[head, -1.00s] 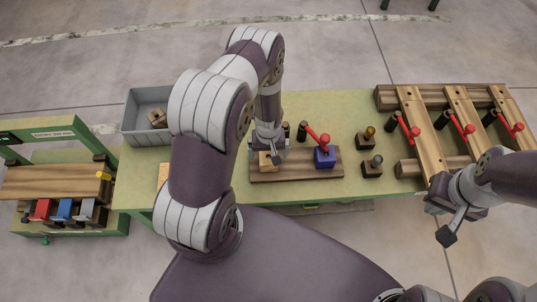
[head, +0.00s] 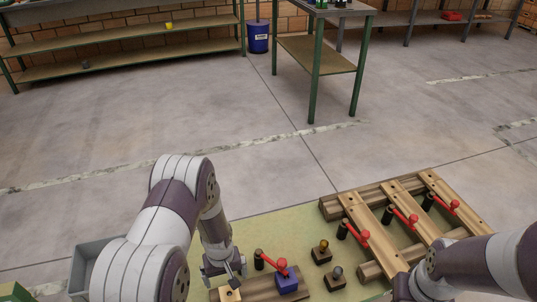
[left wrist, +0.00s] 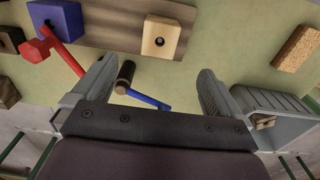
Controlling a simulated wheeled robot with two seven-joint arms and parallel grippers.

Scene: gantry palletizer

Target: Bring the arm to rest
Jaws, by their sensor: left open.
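The block (left wrist: 160,37) there lies ahead of the fingertips on a brown board (left wrist: 115,14). A dark peg (left wrist: 125,73) with a blue handle (left wrist: 150,102) shows between the fingers; I cannot tell whether it touches them. My right arm's end (head: 405,288) is at lower right; its fingers are not clear.
A purple block (head: 287,281) with a red-handled clamp (head: 272,264) sits on the board. Two small knobbed blocks (head: 321,252) stand right of it, then a slatted wooden frame (head: 385,190) with red clamps. A grey bin (head: 85,262) is at left. Open floor lies beyond.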

